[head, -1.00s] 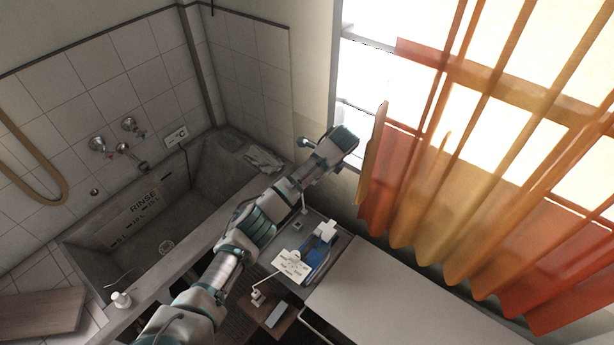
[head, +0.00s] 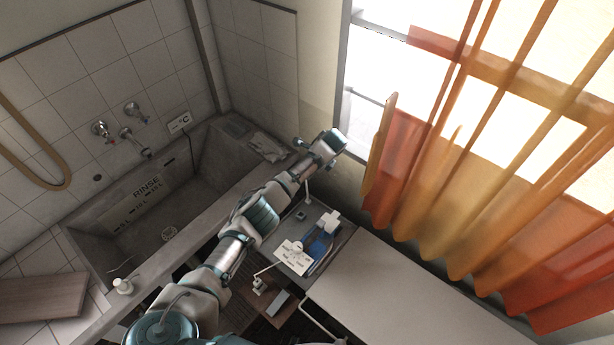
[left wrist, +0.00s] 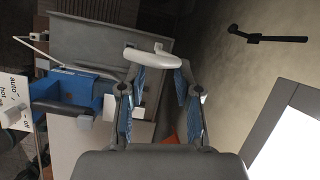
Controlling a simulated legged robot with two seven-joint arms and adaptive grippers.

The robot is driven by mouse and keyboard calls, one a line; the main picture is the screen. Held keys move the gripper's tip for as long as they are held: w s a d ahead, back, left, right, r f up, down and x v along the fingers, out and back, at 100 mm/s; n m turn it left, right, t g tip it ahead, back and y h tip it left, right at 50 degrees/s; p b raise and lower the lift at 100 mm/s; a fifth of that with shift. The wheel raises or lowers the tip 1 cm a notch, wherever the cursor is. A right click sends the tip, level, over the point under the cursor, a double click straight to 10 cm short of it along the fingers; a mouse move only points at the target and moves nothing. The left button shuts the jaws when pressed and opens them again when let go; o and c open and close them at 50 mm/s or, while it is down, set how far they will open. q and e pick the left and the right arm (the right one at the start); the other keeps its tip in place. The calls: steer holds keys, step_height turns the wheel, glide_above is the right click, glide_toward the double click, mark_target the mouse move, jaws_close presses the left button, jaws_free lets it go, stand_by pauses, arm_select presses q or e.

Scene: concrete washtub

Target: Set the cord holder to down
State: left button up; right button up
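A thin white upright rod (head: 307,190), which appears to be the cord holder, stands at the back of the grey board, just below my left gripper (head: 326,147) in the head view. In the left wrist view, a white curved end piece (left wrist: 152,58) lies across the fingertips of my left gripper (left wrist: 160,72). The fingers are spread apart. I cannot tell whether they touch the white piece. A blue iron-like object (head: 320,246) and a white printed card (head: 293,257) are on the board beside it. My right gripper is out of view.
The concrete washtub (head: 205,215) is on the left, with taps above it. An orange curtain (head: 480,190) hangs by the window at right. A pale flat surface (head: 390,290) extends toward the front right. A dark bracket (left wrist: 268,38) is on the wall.

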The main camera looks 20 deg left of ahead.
arm_select(q)
steer(key=b+x, duration=0.1)
steer(key=x, duration=0.4)
steer(key=shift+d, duration=0.1)
jaws_close()
